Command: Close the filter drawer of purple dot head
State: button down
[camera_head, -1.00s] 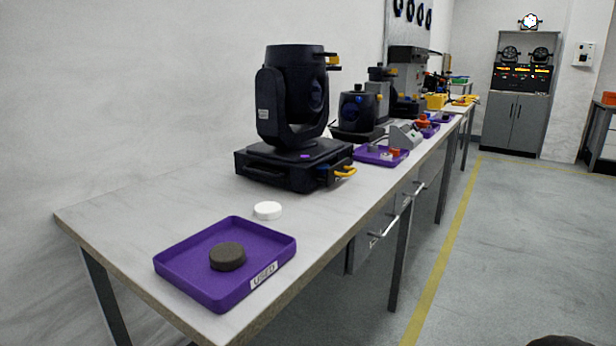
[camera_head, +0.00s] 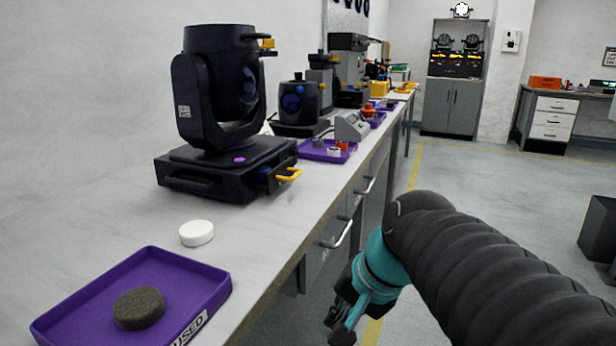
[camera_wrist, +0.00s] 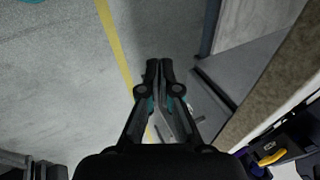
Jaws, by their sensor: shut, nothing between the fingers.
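The purple dot head (camera_head: 215,95) is a dark moving-head lamp standing on the bench, with a purple dot (camera_head: 239,160) on its base. A dark drawer (camera_head: 271,177) with a yellow handle (camera_head: 289,175) sticks out of the base's right side; how far it is open is hard to tell. A yellow handle (camera_wrist: 271,156) also shows at the lower right of the wrist view. My gripper (camera_head: 338,328) is shut and empty, off the bench's front edge, lower and nearer than the head. In the wrist view its fingertips (camera_wrist: 160,68) meet above the floor.
A purple tray (camera_head: 205,275) holding a dark round pad (camera_head: 139,308) lies at the near bench end. A white disc (camera_head: 196,233) lies behind it. Another purple tray (camera_head: 318,152) and more lamps stand farther along. Bench drawer handles (camera_head: 338,235) project at the front. The aisle floor is clear.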

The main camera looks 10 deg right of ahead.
jog(key=w+d+r+m+t+y+b, duration=0.35)
jog(key=w+d+r+m+y, duration=0.8)
jog(key=w+r+m, duration=0.55)
jog(key=shift+t+h, duration=0.45)
jog(key=shift+h, duration=0.4)
jog(key=x, duration=0.4)
jog(key=b+x, duration=0.1)
jog(key=x, duration=0.4)
jog(key=w+d+f+b+x, duration=0.1)
jog(key=x, duration=0.3)
jog(key=shift+w+a+f, duration=0.1)
jog(key=shift+a+f, duration=0.05)
